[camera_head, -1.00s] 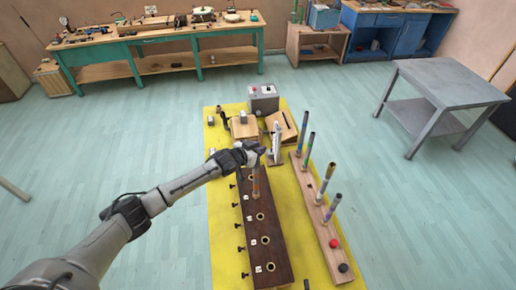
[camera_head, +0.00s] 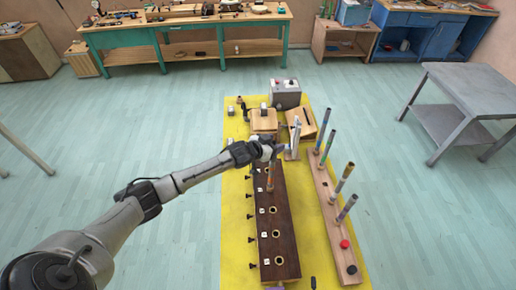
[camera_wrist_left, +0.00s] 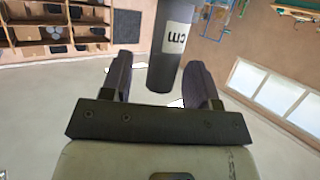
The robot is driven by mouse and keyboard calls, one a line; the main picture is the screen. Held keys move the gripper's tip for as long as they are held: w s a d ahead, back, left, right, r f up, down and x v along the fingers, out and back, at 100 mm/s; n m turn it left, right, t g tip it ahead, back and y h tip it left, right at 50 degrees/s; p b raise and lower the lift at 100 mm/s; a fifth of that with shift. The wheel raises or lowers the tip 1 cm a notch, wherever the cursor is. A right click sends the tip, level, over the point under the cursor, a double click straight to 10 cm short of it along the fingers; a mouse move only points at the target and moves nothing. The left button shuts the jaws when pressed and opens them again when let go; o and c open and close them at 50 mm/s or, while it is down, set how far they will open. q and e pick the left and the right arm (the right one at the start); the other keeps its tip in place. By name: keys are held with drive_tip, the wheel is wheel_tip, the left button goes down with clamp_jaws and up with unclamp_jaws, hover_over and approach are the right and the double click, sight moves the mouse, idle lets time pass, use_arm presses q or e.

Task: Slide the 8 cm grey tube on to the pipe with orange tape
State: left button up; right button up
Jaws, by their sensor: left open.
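My left gripper (camera_head: 270,150) is over the far end of the dark wooden block (camera_head: 278,240). In the left wrist view, its two fingers (camera_wrist_left: 158,88) are open on either side of a grey tube (camera_wrist_left: 165,65). The tube has a white label reading "cm"; its number is out of view. A pipe with an orange-brown band (camera_head: 270,180) stands upright in the block directly below the gripper. The gripper hides the pipe's top, so I cannot tell how far the tube sits over it. My right gripper is not in view.
Right of the block, a pale wooden rail (camera_head: 329,220) holds several upright taped pipes, with a red knob (camera_head: 345,244) and a black one near its front. A pale upright piece (camera_head: 295,139), wooden boxes and a grey box (camera_head: 286,94) stand behind on the yellow mat (camera_head: 236,225).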

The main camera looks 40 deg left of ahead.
use_arm(q)
drive_tip(key=b+v, duration=0.1)
drive_tip(key=v, duration=1.1)
drive_tip(key=shift+s+r, duration=0.1)
drive_tip(key=shift+s, duration=0.05)
drive_tip(key=s+d+f+g+p, duration=0.1)
drive_tip(key=s+d+g+p, duration=0.1)
drive_tip(key=s+d, duration=0.4)
drive_tip(key=s+d+f+g+p, duration=0.2)
drive_tip(key=s+d+g, duration=0.3)
drive_tip(key=s, duration=1)
drive_tip(key=s+d+f+g+y+p, duration=0.1)
drive_tip(key=s+d+f+g+p, duration=0.1)
drive_tip(key=s+d, duration=0.6)
drive_tip(key=s+g, duration=0.1)
drive_tip(key=s, duration=0.1)
drive_tip(key=shift+s+d+m, duration=0.25)
drive_tip(key=shift+s+m, duration=0.05)
drive_tip(key=shift+m, duration=0.1)
